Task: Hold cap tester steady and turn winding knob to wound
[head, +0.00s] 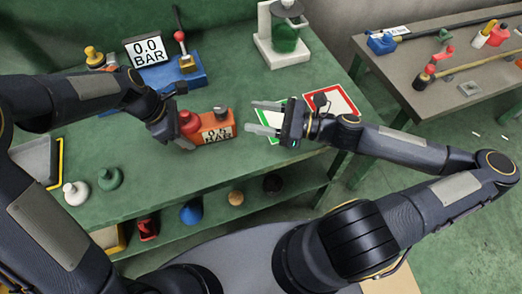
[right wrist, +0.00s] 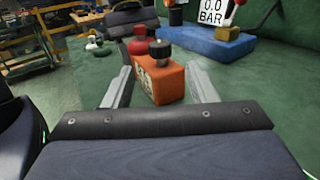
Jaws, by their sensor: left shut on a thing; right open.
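The orange cap tester (head: 222,136) stands on the green bench, with a red cap (head: 189,121) at its left end and a dark winding knob (head: 221,112) on top. In the right wrist view the tester (right wrist: 170,84) and the knob (right wrist: 161,49) lie ahead, between the two fingers.
A blue gauge stand (head: 182,78) with a 0.0 BAR sign (head: 148,50) is behind. A white stand with a green vessel (head: 284,36) is at the back. Red and green framed mats (head: 338,98) lie under my right wrist.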

